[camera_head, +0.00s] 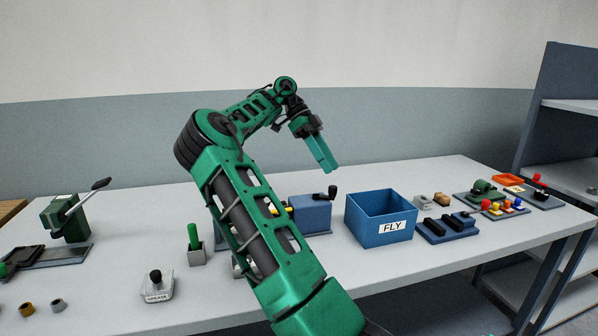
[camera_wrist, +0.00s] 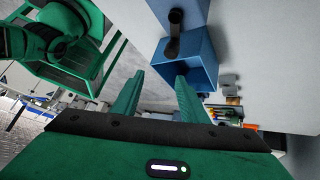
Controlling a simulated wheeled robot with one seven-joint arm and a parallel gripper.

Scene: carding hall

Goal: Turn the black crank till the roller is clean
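The black crank (camera_head: 332,192) sticks out of the right end of a blue housing (camera_head: 312,214) on the bench, its knob upright. In the wrist view the crank (camera_wrist: 174,32) shows beyond the fingers, in front of the blue housing (camera_wrist: 188,8). The roller is mostly hidden behind my arm; only small yellow parts show beside the housing. My gripper (camera_head: 329,168) hangs above the crank, pointing down and right, apart from it. In the wrist view my gripper's fingers (camera_wrist: 160,84) stand apart with nothing between them.
A blue open box marked FLY (camera_head: 382,228) stands just right of the crank. Further right are a blue block with black parts (camera_head: 447,228) and coloured knobs (camera_head: 505,205). Left are a green cylinder in a holder (camera_head: 194,240), a grease pot (camera_head: 156,289) and a green lever device (camera_head: 70,220).

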